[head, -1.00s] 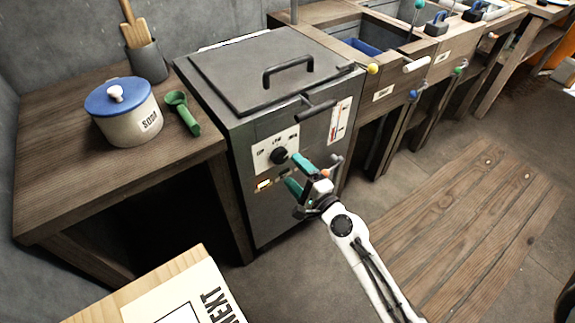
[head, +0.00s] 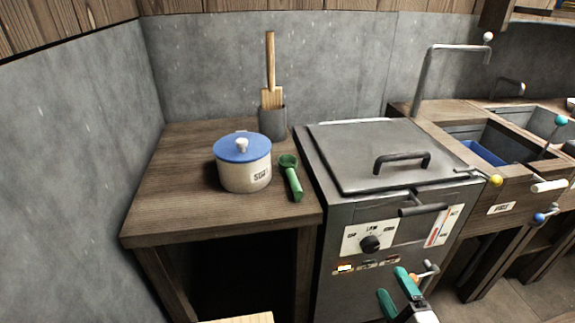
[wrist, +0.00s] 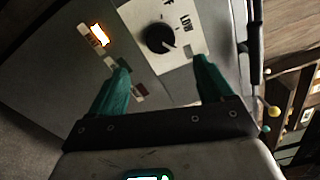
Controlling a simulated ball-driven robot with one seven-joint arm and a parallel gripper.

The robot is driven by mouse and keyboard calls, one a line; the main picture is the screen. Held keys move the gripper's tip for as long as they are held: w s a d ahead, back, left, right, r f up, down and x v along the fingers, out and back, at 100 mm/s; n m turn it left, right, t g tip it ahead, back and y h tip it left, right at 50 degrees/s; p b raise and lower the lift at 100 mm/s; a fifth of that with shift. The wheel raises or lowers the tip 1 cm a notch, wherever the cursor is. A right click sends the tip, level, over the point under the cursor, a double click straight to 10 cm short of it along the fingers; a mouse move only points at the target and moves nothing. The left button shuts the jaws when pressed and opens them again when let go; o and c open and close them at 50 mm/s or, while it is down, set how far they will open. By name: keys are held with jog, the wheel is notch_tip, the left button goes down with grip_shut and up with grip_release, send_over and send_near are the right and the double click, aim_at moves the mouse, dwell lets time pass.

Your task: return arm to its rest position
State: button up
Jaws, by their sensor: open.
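My gripper (head: 397,294) is open and empty, with teal fingers, in front of the lower front of the grey metal unit (head: 334,282). In the wrist view my gripper (wrist: 163,88) has its fingers spread apart below a black dial (wrist: 160,38) on a white plate. The dial also shows in the head view (head: 370,243). A lit orange-white indicator (wrist: 98,35) is at the upper left of the wrist view. Most of my arm is out of the head view.
A wooden table (head: 160,215) at left holds a blue-lidded pot (head: 243,163), a green scoop (head: 291,178) and a grey holder (head: 272,122) with a wooden tool. The unit has a lid handle (head: 402,160) and a protruding front bar (head: 423,209). Sinks (head: 487,146) with coloured-knob levers stand at right.

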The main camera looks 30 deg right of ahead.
jog(key=a+f+n+g+y, duration=0.4)
jog(key=a+n+y, duration=0.4)
jog(key=a+n, duration=0.35)
jog(key=s+a+f+n+g+h, duration=0.15)
jog(key=s+f+n+g, duration=0.25)
jog(key=s+n+g, duration=0.6)
jog(key=s+d+r+n+g+h, duration=0.1)
jog(key=s+n+g+h, duration=0.15)
jog(key=s, duration=0.35)
notch_tip(320, 180, up, 16)
jog(key=p, duration=1.5)
jog(key=shift+f+y+p, duration=0.15)
jog(key=shift+y+p, duration=0.15)
jog(key=shift+y, duration=0.1)
